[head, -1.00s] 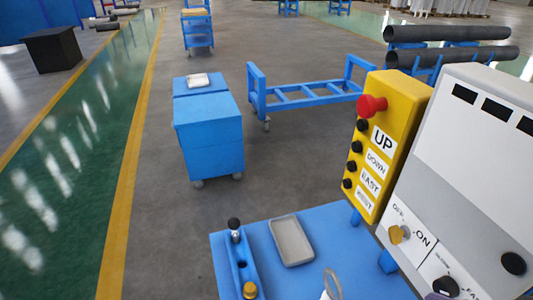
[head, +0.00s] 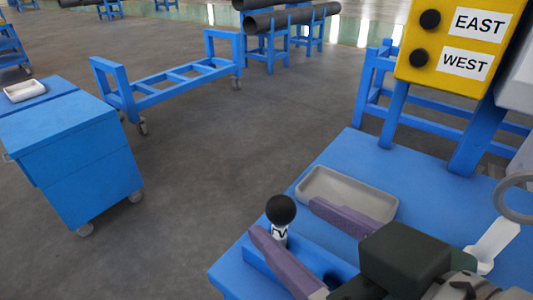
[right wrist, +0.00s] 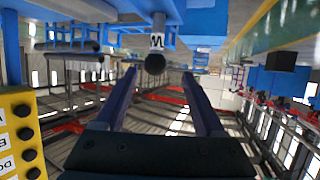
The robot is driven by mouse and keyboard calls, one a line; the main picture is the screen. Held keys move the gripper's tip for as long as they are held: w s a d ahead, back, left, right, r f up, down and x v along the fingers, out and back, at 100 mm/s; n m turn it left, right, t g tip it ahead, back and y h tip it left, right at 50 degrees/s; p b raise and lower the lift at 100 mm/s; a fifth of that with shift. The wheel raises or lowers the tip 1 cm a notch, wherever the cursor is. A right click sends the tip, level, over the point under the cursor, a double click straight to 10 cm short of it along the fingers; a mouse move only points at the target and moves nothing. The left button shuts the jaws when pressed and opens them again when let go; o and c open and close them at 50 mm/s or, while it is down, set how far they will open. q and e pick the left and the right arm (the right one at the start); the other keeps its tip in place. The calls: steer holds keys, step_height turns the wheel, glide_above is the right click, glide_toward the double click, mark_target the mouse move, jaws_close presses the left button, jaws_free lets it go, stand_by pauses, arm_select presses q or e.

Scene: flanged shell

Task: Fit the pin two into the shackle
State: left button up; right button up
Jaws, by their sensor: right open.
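A pin with a black ball knob (head: 281,210) and a white label, whose mark looks like a turned 2, stands upright in a blue block (head: 262,262). My right gripper (head: 290,222) is open, its two purple fingers coming in low on either side of the pin. In the right wrist view the knob (right wrist: 155,64) sits between the fingertips (right wrist: 159,74), with gaps on both sides. A grey ring-shaped part (head: 515,199), perhaps of the shackle, shows at the right edge beside a pale bracket (head: 492,245). My left gripper is out of view.
A grey tray (head: 372,197) lies on the blue table (head: 335,160) behind the fingers. A dark hole (head: 333,278) shows in the block. A yellow button box (head: 457,45) stands above the table at the back right. A blue cabinet (head: 70,165) stands left, with clear floor between.

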mark_target(280, 232)
steer(key=shift+x, duration=1.15)
steer(key=x, duration=0.2)
steer(key=b+x, duration=0.1)
steer(key=x, duration=0.2)
steer(key=shift+w+d+f+b, duration=0.2)
steer(key=shift+w+b, duration=0.1)
steer(key=shift+w, duration=0.1)
steer(key=shift+c, duration=0.3)
jaws_close()
